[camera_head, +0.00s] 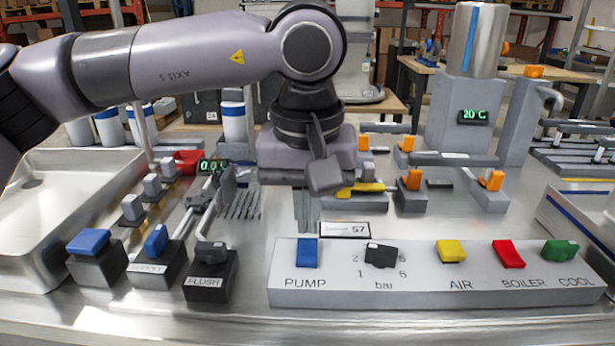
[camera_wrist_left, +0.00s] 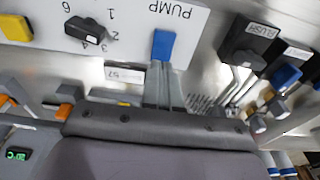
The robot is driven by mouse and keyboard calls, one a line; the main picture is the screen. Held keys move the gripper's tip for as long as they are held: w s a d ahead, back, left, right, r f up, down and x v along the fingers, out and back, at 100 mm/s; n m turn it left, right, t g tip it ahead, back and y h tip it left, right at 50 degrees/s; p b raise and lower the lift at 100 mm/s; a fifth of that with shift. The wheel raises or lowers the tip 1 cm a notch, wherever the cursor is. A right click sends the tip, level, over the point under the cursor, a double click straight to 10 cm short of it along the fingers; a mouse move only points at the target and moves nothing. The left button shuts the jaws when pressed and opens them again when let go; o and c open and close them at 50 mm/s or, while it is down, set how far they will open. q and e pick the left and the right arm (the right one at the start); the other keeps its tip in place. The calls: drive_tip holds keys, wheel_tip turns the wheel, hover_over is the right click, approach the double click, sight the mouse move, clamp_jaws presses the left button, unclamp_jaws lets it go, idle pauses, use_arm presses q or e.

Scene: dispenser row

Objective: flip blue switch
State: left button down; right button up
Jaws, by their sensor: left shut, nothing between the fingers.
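The blue switch (camera_head: 307,253) is a flat blue rocker above the word PUMP, at the left end of the light grey panel (camera_head: 420,288). It also shows in the left wrist view (camera_wrist_left: 163,44). My left gripper (camera_head: 306,226) points down just behind the blue switch, its fingers together and empty. In the left wrist view the fingertips (camera_wrist_left: 166,68) appear close to the switch's edge. I cannot tell whether they touch it. My right gripper is in neither view.
A black dial (camera_head: 381,254) and yellow (camera_head: 451,250), red (camera_head: 509,254) and green (camera_head: 560,250) switches share the panel. A small sign reading 57 (camera_head: 345,230) stands behind the panel.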

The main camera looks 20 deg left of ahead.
use_arm(q)
drive_tip(key=shift+w+f, duration=0.15)
drive_tip(key=shift+f, duration=0.85)
